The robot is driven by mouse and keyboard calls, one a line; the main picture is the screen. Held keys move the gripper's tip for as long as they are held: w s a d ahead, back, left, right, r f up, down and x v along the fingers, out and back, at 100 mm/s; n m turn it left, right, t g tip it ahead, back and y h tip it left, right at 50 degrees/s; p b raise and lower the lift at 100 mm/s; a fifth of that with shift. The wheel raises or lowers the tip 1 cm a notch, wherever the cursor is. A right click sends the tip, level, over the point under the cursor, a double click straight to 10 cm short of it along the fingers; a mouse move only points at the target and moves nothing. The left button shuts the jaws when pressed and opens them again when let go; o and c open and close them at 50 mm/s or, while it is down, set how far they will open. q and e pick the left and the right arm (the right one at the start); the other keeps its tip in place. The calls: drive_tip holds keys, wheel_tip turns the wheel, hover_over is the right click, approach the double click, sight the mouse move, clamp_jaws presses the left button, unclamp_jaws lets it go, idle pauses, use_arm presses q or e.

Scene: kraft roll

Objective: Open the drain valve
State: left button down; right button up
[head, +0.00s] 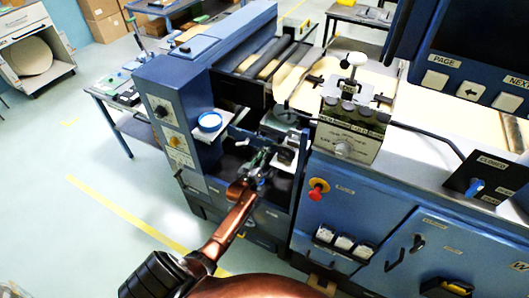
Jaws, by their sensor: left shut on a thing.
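My left gripper (261,160) reaches into the open recess of the blue machine, its copper-coloured arm coming up from the lower left. It is shut on a small part there, which I take to be the drain valve's handle. The fingers and the shade of the recess hide most of the valve, so I cannot tell how far it is turned. My right gripper is not in view.
The blue machine (180,68) surrounds the recess. A blue-rimmed round cup (210,121) stands on a small ledge just left of it. A red knob on a yellow base (318,189) sticks out of the right-hand cabinet. The floor (75,228) at left is clear.

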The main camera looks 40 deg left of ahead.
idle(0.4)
use_arm(q)
drive_tip(key=c, duration=2)
unclamp_jaws()
drive_tip(key=shift+s, duration=0.15)
drive_tip(key=s, duration=0.4)
drive_tip(key=s+d, duration=0.1)
drive_tip(key=s, duration=0.6)
drive_tip(key=shift+s+d, duration=0.35)
drive_tip(key=shift+d, duration=0.05)
